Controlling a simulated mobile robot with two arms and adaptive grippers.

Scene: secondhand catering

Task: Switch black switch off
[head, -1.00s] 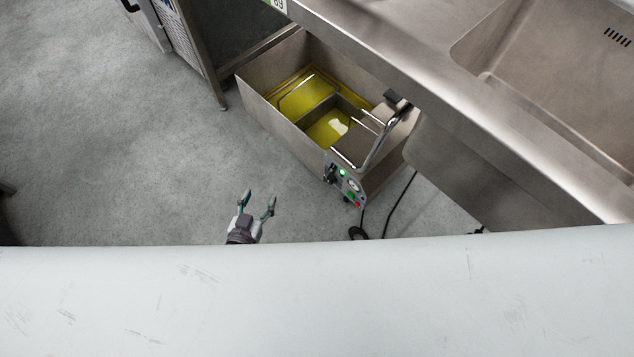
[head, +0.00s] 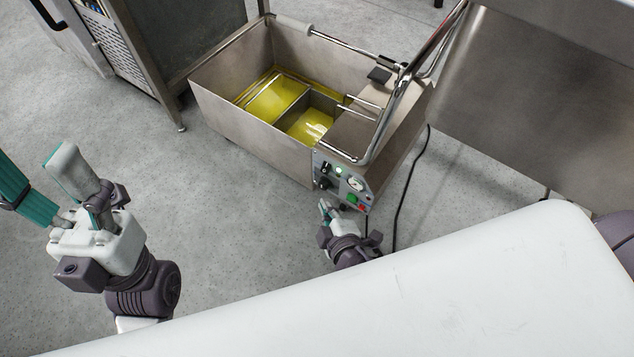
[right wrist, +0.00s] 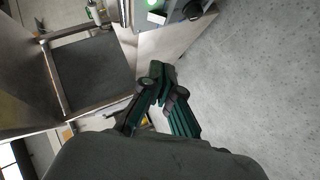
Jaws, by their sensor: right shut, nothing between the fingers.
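The control panel (head: 342,184) is on the front of a steel deep fryer. It carries black controls at its left edge (head: 324,168), a lit green lamp (head: 338,171), a round gauge, and green and red parts. I cannot tell which black control is the switch, or its position. My right gripper (head: 326,205) is shut and empty, just below the panel's left part. In the right wrist view its fingertips (right wrist: 160,76) meet, apart from the panel at the top, where a black knob (right wrist: 192,9) shows. My left gripper (head: 38,170) is at the left, fingers apart, partly cut off.
The fryer (head: 255,135) holds yellow oil and stands on the grey floor. A bent metal bar rises above it. A black cable (head: 403,195) runs down beside it. A white surface (head: 400,285) fills the foreground.

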